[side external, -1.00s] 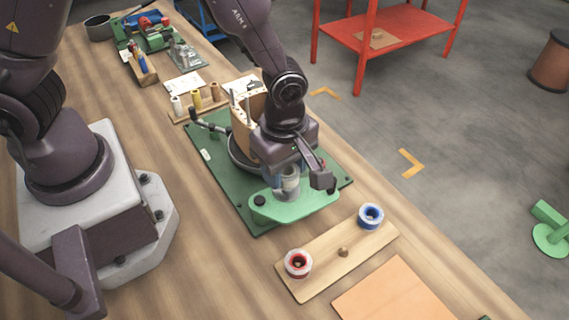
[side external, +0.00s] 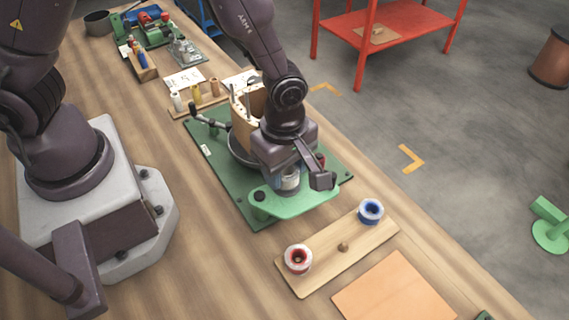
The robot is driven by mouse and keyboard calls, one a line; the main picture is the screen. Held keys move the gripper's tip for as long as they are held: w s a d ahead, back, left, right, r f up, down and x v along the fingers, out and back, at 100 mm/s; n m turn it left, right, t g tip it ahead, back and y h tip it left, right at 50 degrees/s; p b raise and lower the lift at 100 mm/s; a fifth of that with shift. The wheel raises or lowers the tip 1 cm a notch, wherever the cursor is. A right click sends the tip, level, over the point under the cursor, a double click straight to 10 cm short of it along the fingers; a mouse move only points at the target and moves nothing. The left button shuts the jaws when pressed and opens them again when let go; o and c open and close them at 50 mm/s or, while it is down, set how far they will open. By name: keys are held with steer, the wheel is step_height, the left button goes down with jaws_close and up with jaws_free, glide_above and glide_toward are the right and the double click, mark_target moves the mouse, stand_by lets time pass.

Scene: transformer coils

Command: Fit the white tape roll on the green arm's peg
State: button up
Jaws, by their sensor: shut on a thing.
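The green arm (side external: 315,201) reaches out over the front of the green base plate, with a dark knob at its left end. My gripper (side external: 288,186) is above the middle of this arm, pointing down. It is shut on the white tape roll (side external: 288,183), which shows as a small pale cylinder low between the fingers, close above the green arm. The peg is hidden behind the roll and fingers. I cannot tell whether the roll is around the peg or only above it.
A wooden board (side external: 322,262) in front holds a red-cored roll (side external: 298,259), a blue roll (side external: 371,211) and a bare knob (side external: 343,247) between them. An orange sheet (side external: 394,290) lies beside it. A coil former (side external: 243,112) stands behind my gripper.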

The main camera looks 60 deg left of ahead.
steer(key=shift+f, duration=0.3)
steer(key=shift+f, duration=0.25)
